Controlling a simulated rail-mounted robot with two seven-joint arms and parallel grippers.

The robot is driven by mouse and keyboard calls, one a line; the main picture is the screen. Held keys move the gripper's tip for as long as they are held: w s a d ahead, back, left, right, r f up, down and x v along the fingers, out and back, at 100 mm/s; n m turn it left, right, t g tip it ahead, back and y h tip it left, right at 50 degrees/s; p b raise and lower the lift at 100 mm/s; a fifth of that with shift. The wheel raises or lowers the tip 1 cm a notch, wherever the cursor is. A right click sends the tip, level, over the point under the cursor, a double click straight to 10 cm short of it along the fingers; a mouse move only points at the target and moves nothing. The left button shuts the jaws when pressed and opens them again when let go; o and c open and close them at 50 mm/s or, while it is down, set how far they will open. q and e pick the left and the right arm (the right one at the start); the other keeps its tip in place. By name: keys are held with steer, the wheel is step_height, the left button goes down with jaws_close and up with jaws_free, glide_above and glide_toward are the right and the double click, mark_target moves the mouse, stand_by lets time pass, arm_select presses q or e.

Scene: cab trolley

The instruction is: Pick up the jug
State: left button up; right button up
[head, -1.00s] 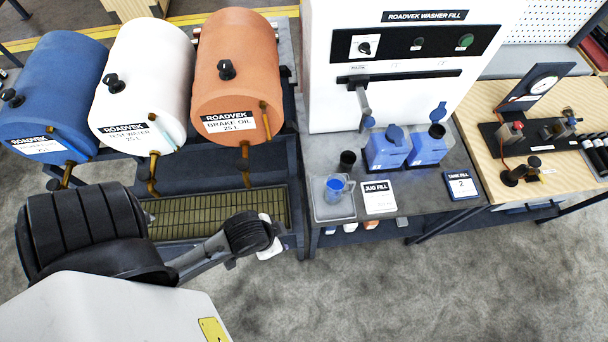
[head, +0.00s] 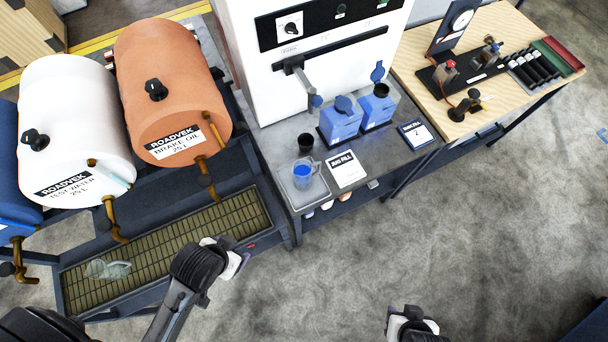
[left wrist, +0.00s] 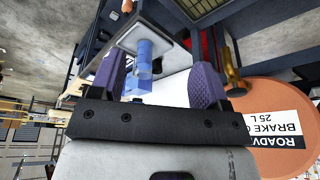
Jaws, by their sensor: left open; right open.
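The jug (head: 303,173) is clear with blue liquid inside. It stands upright on a small pale tray (head: 296,204) at the front left of the grey bench, beside the JUG FILL card (head: 345,169). My left gripper (head: 236,259) is in front of the bench, lower left of the jug and apart from it; its fingers barely show in the head view. In the left wrist view its purple fingers (left wrist: 160,65) are open, with the jug (left wrist: 145,50) seen beyond the gap. My right gripper (head: 412,322) is open at the bottom edge, far from the jug.
A black cup (head: 305,142) stands just behind the jug. Blue canisters (head: 340,120) and the white washer-fill cabinet are farther back. A clear vessel (head: 108,269) lies on the grate (head: 165,250) below the drums. Floor in front of the bench is clear.

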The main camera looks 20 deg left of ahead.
arm_select(q)
steer(key=o, duration=0.5)
steer(key=shift+a, duration=0.15)
steer(key=shift+o, duration=0.2)
steer(key=shift+s, duration=0.1)
